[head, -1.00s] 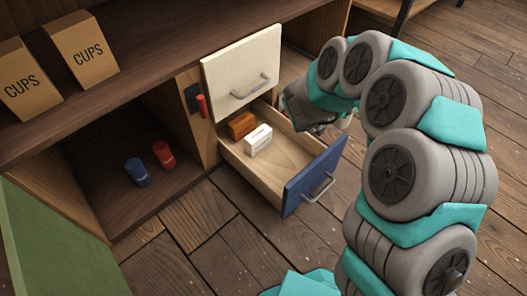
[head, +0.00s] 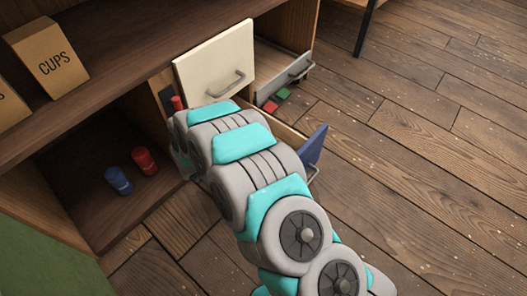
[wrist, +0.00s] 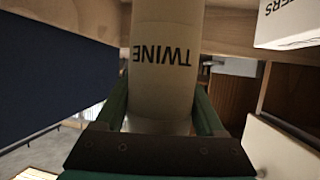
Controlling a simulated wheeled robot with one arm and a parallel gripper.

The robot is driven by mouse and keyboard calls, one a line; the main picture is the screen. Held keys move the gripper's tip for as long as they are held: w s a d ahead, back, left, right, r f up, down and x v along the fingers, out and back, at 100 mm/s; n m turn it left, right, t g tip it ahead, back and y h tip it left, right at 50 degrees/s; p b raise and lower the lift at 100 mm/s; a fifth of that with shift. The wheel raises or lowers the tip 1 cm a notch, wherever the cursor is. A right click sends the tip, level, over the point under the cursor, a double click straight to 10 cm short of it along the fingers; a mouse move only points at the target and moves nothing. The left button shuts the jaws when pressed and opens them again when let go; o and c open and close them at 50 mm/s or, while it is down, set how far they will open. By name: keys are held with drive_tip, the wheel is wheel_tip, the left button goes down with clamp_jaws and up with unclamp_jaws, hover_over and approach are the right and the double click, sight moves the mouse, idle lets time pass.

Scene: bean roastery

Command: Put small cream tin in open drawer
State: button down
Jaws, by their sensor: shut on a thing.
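The small cream tin (wrist: 165,25), lettered TWINE, is between the green fingers of my gripper (wrist: 163,88) in the wrist view. The fingers are shut on its sides; the lettering reads upside down there. The open drawer shows in the head view mainly by its blue front (head: 315,147), right of my arm. In the wrist view a dark blue panel (wrist: 50,75), apparently that front, is at the left, and pale wood (wrist: 225,32) is behind the tin. In the head view my arm hides the gripper, the tin and most of the drawer's inside.
A white box (wrist: 290,22) is at the upper right of the wrist view. A cream drawer front (head: 215,62) stands above the blue-fronted drawer. Behind is another open compartment (head: 298,68) with red and green pieces. Red (head: 145,160) and blue (head: 118,180) tins stand on the lower shelf.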

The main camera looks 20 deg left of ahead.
drive_tip(key=shift+f+b, duration=0.4)
drive_tip(key=shift+f, duration=2.65)
drive_tip(key=shift+f, duration=0.1)
unclamp_jaws()
drive_tip(key=shift+s+a+r, duration=0.2)
drive_tip(key=shift+s+r, duration=0.05)
drive_tip(key=shift+r, duration=0.05)
drive_tip(key=p+v, duration=0.1)
drive_tip(key=v, duration=1)
drive_tip(key=shift+s, duration=0.1)
